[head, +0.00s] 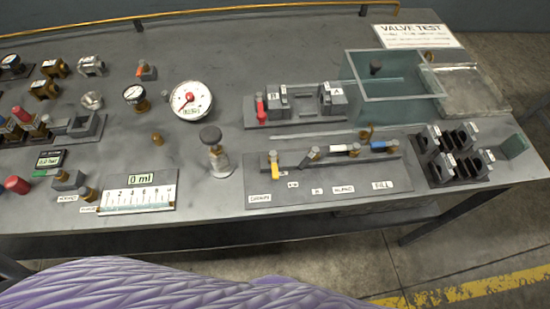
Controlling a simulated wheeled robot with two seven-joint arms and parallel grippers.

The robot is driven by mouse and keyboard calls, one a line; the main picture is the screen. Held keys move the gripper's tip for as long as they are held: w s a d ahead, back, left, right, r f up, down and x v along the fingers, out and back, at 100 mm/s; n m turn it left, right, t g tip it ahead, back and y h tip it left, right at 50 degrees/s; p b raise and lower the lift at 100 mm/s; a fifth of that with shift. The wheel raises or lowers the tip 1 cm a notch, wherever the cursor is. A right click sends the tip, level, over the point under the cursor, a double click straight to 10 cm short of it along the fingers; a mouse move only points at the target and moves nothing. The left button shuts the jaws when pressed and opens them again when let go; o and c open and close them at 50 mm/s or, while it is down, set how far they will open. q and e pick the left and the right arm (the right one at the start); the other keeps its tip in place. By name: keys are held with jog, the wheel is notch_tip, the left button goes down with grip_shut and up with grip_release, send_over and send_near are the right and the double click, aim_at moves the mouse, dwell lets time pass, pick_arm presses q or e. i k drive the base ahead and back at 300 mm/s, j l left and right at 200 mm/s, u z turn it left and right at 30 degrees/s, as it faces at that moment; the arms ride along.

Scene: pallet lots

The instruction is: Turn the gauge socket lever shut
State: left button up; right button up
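A large round white gauge (191,101) with a red needle lies on the grey bench. A smaller white gauge (134,94) is to its left. A red lever (261,107) stands at the left end of a grey clamp fixture (307,108). A valve panel (318,178) in front carries a yellow lever (275,167), a white lever (340,149) and a blue lever (381,145). Its small labels are mostly too blurred to read, so I cannot tell which lever belongs to the gauge socket. Neither of my grippers is in view.
A clear open tank (392,97) and a shallow clear tray (475,88) stand at the right. Black slotted blocks (470,165) sit near the right edge. A white scale plate (138,198) and several brass fittings crowd the left. The back middle of the bench is clear.

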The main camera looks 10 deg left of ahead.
aim_at(142, 63)
jog(key=u, duration=1.3)
jog(key=j+z, duration=1.35)
jog(key=z, duration=0.15)
jog(key=k+j+z, duration=0.15)
jog(key=j+z, duration=0.2)
jog(key=z, duration=0.15)
jog(key=k+j+z, duration=0.2)
jog(key=j+z, duration=0.15)
jog(key=z, duration=0.15)
